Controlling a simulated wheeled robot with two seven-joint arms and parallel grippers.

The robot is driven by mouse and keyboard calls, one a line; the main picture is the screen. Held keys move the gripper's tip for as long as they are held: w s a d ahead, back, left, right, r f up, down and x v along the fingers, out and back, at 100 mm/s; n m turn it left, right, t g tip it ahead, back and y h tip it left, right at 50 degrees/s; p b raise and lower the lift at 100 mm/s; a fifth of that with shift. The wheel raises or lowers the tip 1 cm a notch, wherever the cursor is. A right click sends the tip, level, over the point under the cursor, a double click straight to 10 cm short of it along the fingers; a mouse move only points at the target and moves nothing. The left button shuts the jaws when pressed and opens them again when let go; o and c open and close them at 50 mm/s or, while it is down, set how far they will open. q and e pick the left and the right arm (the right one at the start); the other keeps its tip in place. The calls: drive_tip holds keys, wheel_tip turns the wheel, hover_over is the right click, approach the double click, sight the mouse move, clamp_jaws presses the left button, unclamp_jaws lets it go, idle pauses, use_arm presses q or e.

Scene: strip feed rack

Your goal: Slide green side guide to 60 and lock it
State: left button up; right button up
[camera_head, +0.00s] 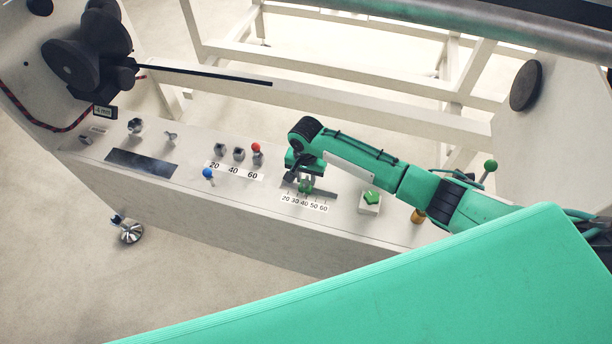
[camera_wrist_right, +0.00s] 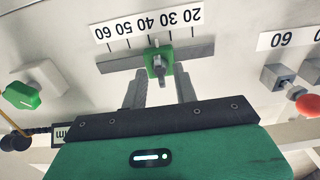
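The green side guide (camera_wrist_right: 153,62) sits in a grey slot bar (camera_wrist_right: 190,54) with a bolt-like knob on it. Its scale (camera_wrist_right: 148,23) reads 20 to 60, upside down in the right wrist view. The guide stands close to the 40 mark. My right gripper (camera_wrist_right: 160,85) is open, its two fingers apart on either side of the guide's knob, with visible gaps. In the head view the guide (camera_head: 306,188) is partly hidden under my right gripper (camera_head: 304,181). My left gripper is not in view.
Right of the scale, a green star-shaped knob (camera_head: 371,197) sits on a white block. A green-ball lever (camera_head: 490,165) stands farther right. To the left are a red-ball lever (camera_head: 256,149), grey blocks (camera_head: 239,154) and a blue-ball lever (camera_head: 208,173) by a 20-40-60 label.

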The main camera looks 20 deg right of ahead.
clamp_jaws()
drive_tip(key=shift+r+n+p, duration=0.15)
drive_tip(key=shift+n+p, duration=0.75)
drive_tip(key=shift+p, duration=0.1)
drive_tip(key=n+p, duration=0.2)
drive_tip(key=n, duration=0.1)
drive_tip(key=shift+n, duration=0.3)
drive_tip(key=n+p, duration=0.2)
drive_tip(key=n, duration=0.2)
drive_tip(key=n+p, duration=0.1)
drive_tip(key=n, duration=0.3)
drive_tip(key=shift+n, duration=0.3)
